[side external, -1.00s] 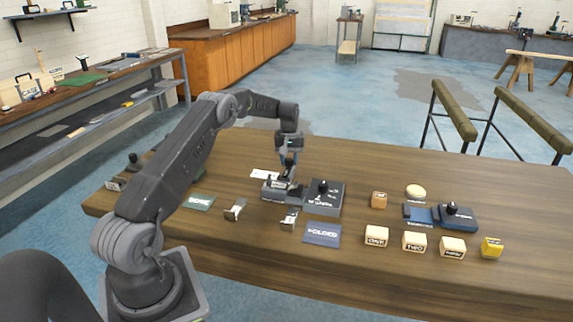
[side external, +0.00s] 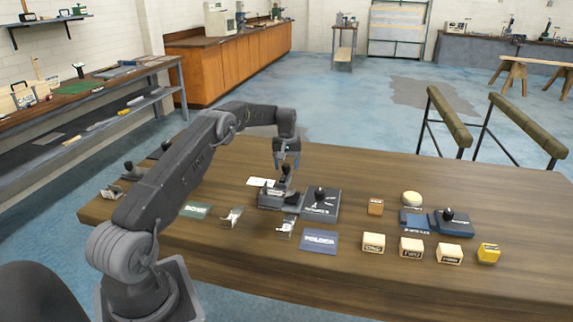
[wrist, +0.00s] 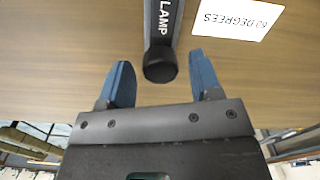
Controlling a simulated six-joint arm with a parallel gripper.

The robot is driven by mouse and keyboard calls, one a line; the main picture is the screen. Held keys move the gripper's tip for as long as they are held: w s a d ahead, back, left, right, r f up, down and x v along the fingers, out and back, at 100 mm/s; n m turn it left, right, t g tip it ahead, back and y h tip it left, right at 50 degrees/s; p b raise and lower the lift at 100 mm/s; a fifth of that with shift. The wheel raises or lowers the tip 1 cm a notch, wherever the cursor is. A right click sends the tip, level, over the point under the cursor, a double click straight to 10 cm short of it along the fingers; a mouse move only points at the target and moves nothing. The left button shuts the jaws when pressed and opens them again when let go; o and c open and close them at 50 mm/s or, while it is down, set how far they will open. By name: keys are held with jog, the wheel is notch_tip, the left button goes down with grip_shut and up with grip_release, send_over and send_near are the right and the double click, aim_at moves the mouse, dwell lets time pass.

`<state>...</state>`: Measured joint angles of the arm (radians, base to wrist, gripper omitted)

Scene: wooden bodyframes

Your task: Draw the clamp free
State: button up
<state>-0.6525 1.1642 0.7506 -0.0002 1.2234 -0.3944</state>
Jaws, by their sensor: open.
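The clamp (wrist: 160,40) is a dark bar with a round black knob at its near end, in the upper middle of the wrist view. The visible part of its label reads "LAMP". In the side view a dark clamp fixture (side external: 277,198) with an upright black handle stands on the wooden table. My gripper (wrist: 160,62) is open, with one blue finger on each side of the knob and gaps showing on both sides. In the side view my gripper (side external: 287,168) is just over the fixture. Contact there is too small to tell.
A white card (wrist: 238,18) reading "60 DEGREES" lies beside the clamp. A dark box with a knob (side external: 320,204) stands close to the right of the fixture. Small metal pieces (side external: 232,217), a blue card (side external: 319,240) and lettered blocks (side external: 373,243) are nearer. The table's far right is clear.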

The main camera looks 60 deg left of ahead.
aim_at(287, 164)
jog(key=shift+r, duration=0.1)
notch_tip(287, 164, up, 14)
dwell(0.5)
